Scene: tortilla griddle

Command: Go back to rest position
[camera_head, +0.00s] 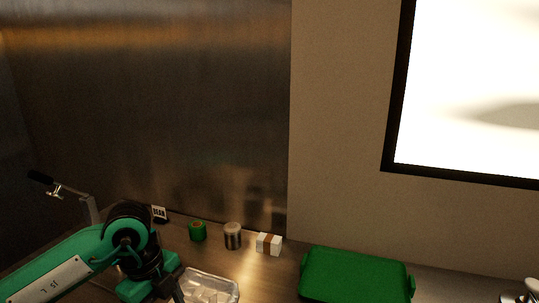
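My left arm, green and black, comes in from the lower left. The part of my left gripper (172,289) that shows is at the bottom edge, beside a clear plastic tray (232,284) with pale contents. Its fingertips are cut off or hidden, so I cannot tell whether it is open or holds anything. My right arm and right gripper are not in view.
A metal lever with a dark handle (41,178) rises at left.

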